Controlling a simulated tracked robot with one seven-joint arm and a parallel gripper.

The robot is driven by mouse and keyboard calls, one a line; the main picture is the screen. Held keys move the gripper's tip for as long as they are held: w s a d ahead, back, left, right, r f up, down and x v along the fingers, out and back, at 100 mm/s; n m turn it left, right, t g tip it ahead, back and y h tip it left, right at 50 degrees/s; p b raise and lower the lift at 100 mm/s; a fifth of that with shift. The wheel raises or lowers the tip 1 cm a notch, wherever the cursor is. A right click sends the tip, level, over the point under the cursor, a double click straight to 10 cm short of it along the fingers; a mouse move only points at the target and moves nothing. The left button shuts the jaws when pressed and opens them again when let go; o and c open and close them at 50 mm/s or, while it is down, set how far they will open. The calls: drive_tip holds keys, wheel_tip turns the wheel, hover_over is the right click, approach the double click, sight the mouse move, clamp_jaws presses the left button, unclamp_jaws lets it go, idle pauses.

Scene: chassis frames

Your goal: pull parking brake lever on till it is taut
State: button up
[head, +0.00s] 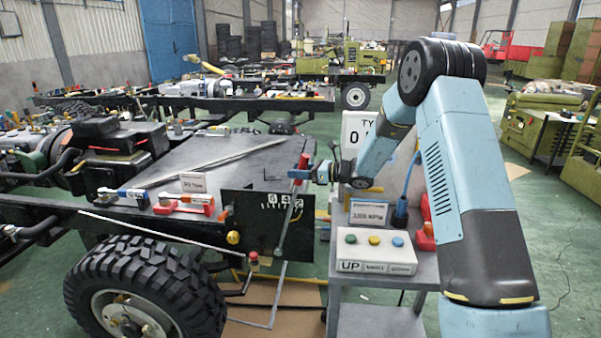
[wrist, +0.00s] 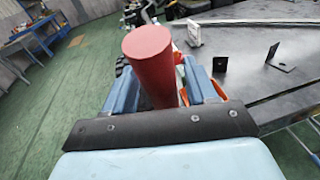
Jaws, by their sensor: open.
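The parking brake lever has a red handle (head: 302,168) on a thin grey rod (head: 288,222). It leans slightly right in front of a black plate (head: 250,228) with white scale marks, at the right end of the chassis. My gripper (head: 310,173) is at the handle, coming from the right. In the wrist view the red handle (wrist: 150,48) stands up between the two blue fingers of my open gripper (wrist: 167,88). I cannot tell whether either finger touches it. The lower grip is hidden behind the dark gripper edge.
A grey cart (head: 377,320) with a white button box (head: 375,251) stands right of the plate, below my arm. Tools with red holders (head: 185,204) lie on the chassis deck (head: 225,160). A large tyre (head: 145,292) is at the lower left.

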drive_tip(key=v, duration=1.2)
drive_tip(key=shift+d, duration=0.35)
drive_tip(key=shift+s, duration=0.1)
